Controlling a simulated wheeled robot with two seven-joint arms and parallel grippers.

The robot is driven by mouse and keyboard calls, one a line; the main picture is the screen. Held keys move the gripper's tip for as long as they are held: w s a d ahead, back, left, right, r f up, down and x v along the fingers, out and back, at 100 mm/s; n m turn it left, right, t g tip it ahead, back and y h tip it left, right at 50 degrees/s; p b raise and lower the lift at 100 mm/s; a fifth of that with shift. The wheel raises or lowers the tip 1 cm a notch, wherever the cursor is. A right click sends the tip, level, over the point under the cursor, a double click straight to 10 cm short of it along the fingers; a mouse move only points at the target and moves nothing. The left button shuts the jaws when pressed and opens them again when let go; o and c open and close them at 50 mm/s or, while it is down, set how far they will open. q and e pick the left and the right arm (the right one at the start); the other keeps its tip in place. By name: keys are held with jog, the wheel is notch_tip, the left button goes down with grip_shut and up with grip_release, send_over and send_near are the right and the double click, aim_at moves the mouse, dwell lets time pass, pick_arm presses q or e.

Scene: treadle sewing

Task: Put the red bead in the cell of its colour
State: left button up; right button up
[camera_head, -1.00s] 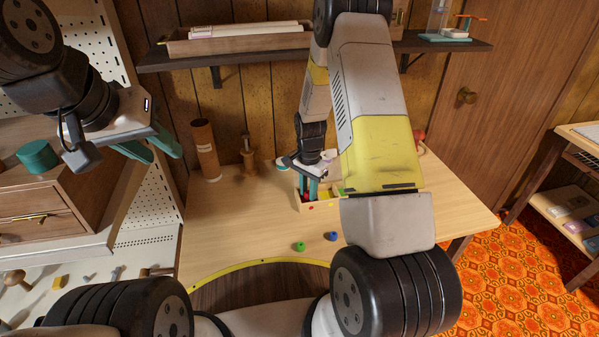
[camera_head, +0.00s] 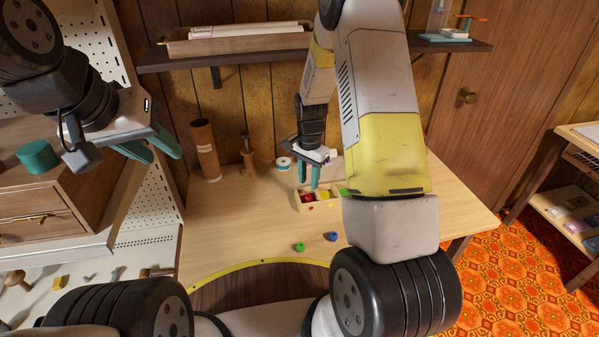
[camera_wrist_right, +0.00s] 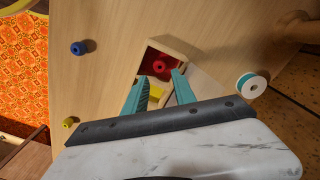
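The red bead (camera_wrist_right: 161,67) lies inside the red cell of the small wooden box (camera_wrist_right: 178,46) in the right wrist view. In the head view the box (camera_head: 321,206) stands on the table with its red cell (camera_head: 307,197) at the left end. My right gripper (camera_wrist_right: 159,91) is open and empty above the box, its teal fingers apart from the bead. In the head view my right gripper (camera_head: 308,182) is just above the red cell. My left gripper (camera_head: 160,150) is open and empty, up at the left, far from the box.
A green bead (camera_head: 300,246) and a blue bead (camera_head: 332,236) lie in front of the box. A yellow bead (camera_wrist_right: 70,122) shows in the wrist view. A teal-and-white spool (camera_head: 283,163), cardboard tube (camera_head: 206,150) and wooden spindle (camera_head: 248,158) stand behind. The table's front left is clear.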

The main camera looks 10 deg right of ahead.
notch_tip(320, 180, up, 7)
notch_tip(320, 180, up, 17)
jog(key=n+t+y, duration=0.1)
jog(key=n+t, duration=0.2)
jog(key=n, duration=0.2)
send_over(308, 196)
jog(key=s, duration=0.9)
jog(key=s+a+r+n+t, duration=0.1)
jog(key=s+r+n, duration=0.2)
jog(key=s, duration=0.4)
jog(key=s+a+r+n+t+y, duration=0.1)
jog(key=s+r, duration=0.3)
jog(key=s, duration=0.4)
jog(key=shift+s+r+n+t, duration=0.15)
jog(key=shift+r+n+t, duration=0.1)
jog(key=shift+n+t, duration=0.5)
